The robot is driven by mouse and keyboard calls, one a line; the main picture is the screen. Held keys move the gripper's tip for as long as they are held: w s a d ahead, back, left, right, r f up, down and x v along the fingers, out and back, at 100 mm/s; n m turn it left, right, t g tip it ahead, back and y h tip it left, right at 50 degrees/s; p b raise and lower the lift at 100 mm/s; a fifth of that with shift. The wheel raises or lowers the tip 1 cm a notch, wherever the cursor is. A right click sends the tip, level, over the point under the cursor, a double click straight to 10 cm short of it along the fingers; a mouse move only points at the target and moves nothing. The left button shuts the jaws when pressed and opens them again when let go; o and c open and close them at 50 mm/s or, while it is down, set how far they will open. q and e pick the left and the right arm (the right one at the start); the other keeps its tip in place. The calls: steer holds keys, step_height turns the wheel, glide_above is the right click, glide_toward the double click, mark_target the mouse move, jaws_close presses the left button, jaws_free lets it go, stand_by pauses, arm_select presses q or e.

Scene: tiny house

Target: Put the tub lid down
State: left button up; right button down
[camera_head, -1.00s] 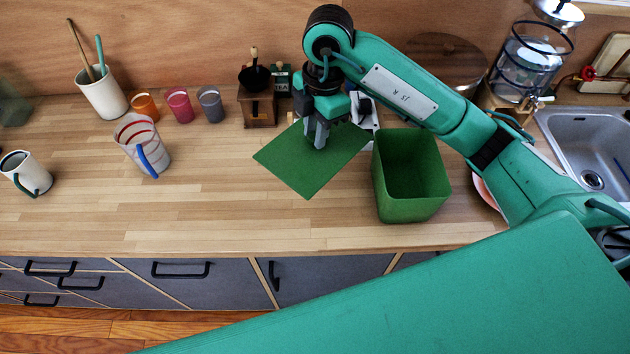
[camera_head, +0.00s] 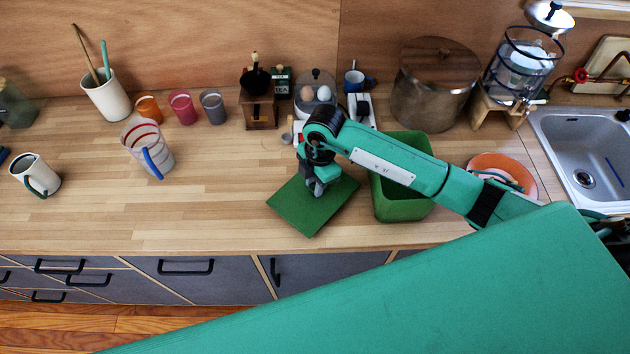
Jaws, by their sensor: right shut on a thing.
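The tub lid (camera_head: 307,212) is a flat green square, level and at or just above the wooden counter, left of the green tub (camera_head: 402,208). I cannot tell whether it touches the counter. My right gripper (camera_head: 318,188) is over the lid's upper part and shut on it, with the grip itself partly hidden by the wrist. The tub stands upright and open, partly hidden behind my right arm. My left gripper is not in view.
A striped jug (camera_head: 148,146) and a white mug (camera_head: 36,175) stand on the left. A coffee grinder (camera_head: 258,105), an egg holder (camera_head: 314,92) and a large pot (camera_head: 434,85) stand behind. The counter left of the lid is clear.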

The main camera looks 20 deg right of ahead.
steer(key=shift+f, duration=0.5)
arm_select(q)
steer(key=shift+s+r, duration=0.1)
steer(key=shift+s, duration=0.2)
arm_select(e)
steer(key=shift+f, duration=0.1)
steer(key=c, duration=1.2)
jaws_free()
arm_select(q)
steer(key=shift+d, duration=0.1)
